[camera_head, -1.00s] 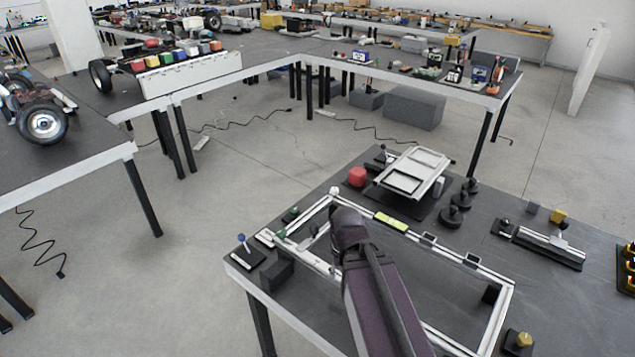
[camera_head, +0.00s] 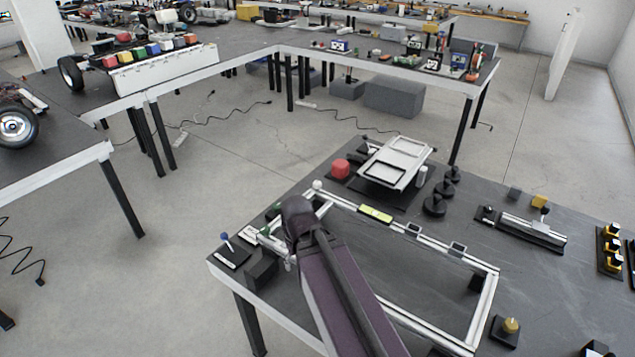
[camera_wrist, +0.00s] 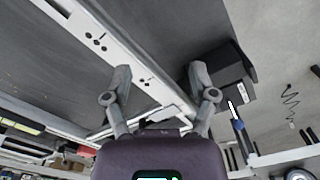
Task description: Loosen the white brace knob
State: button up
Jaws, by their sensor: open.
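A small white knob (camera_head: 318,185) sits at the far left corner of the light metal frame (camera_head: 455,253) on the dark table, in the head view. I cannot make out the white knob in the wrist view. A pale rail with dark holes (camera_wrist: 110,45) passes beyond and left of the fingers. In the head view my arm reaches over the frame's left end, nearer the camera than the white knob, and hides part of that end.
A black block (camera_head: 262,265) stands at the frame's left end and shows near the right finger (camera_wrist: 222,78). A blue-topped lever (camera_head: 225,238) stands near the table's left corner. A red round thing (camera_head: 340,168) and a tilted pale tray (camera_head: 395,160) lie behind the frame.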

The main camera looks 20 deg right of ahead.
jog(key=w+d+r+m+p, duration=0.3)
jog(key=w+r+m, duration=0.15)
jog(key=w, duration=0.35)
jog(key=w+d+r+m+p, duration=0.3)
jog(key=w+m+p, duration=0.1)
jog(key=w+m, duration=0.25)
notch_tip(320, 180, up, 6)
jog(key=m+p, duration=0.7)
jog(key=m, duration=0.5)
send_over(317, 183)
jog(key=shift+w+d+r, duration=0.1)
jog(key=shift+r, duration=0.05)
jog(key=shift+b, duration=0.3)
notch_tip(317, 183, down, 14)
jog(key=b, duration=1.3)
jog(key=shift+r, duration=0.1)
grip_shut()
